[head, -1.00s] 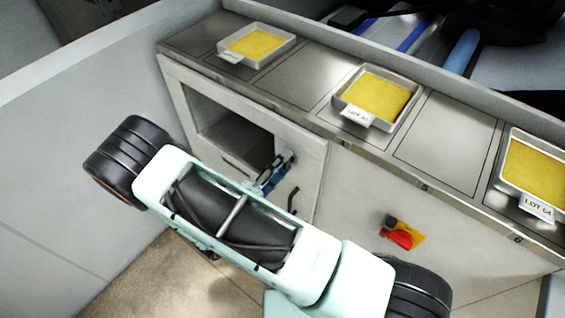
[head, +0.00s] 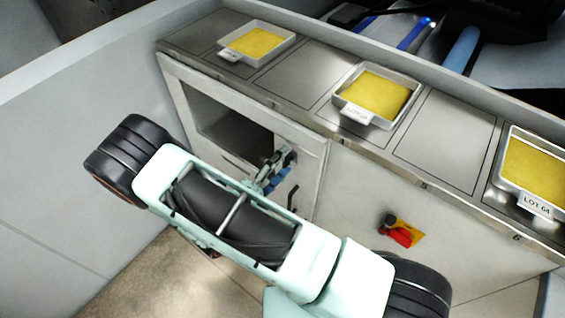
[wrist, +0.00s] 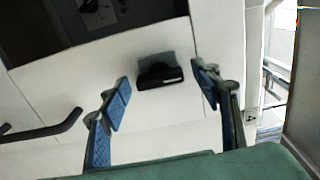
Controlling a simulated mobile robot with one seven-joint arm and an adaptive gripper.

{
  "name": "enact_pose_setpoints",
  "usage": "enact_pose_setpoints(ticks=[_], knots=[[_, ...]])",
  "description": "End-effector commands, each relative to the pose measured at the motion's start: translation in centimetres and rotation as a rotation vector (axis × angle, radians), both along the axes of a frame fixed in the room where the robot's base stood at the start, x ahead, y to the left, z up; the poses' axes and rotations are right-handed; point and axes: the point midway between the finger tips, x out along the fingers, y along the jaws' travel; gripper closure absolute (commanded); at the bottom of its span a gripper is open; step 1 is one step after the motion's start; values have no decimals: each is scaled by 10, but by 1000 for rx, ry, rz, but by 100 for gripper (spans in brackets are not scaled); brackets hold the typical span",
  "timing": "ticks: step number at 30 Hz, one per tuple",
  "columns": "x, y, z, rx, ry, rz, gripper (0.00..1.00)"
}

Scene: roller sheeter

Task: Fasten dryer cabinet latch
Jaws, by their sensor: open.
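The dryer cabinet (head: 220,105) is a light grey box front with a dark window, set under the steel counter. Its latch (wrist: 160,75) is a black knob on a grey plate, on the pale panel below the dark window in the wrist view. My gripper (wrist: 163,82) is open, with one blue-padded finger on each side of the latch; no contact is visible. In the head view my gripper (head: 275,170) is at the cabinet front's right side, and the latch is hard to make out behind it. A black bar handle (wrist: 45,131) shows left in the wrist view.
Trays of yellow material (head: 255,44), (head: 375,97), (head: 535,170) stand on the counter (head: 300,75). A red switch on a yellow plate (head: 400,232) is on the counter front, right of the cabinet. A grey wall (head: 80,110) stands to the left.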

Motion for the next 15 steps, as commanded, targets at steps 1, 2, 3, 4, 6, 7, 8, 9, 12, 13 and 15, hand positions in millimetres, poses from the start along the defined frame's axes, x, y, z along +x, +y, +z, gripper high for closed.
enact_pose_setpoints(ticks=[1, 2, 3, 4, 6, 7, 8, 9, 12, 13, 15], knots=[[0, 0, 0, 1, -1, 0, 42], [0, 0, 0, 1, -1, 0, 42], [0, 1, 0, 1, -1, 1, 42], [-1, 2, 0, 1, -1, 1, 42], [-5, 6, 0, 2, 0, 3, 42], [-8, 8, 0, 2, 0, 4, 42], [-11, 11, -1, 3, 0, 5, 42], [-16, 15, -1, 3, 0, 4, 42], [-33, 28, -1, 4, 0, 5, 42], [-38, 32, -1, 4, 0, 5, 42], [-51, 41, 0, 2, 1, 5, 42]])
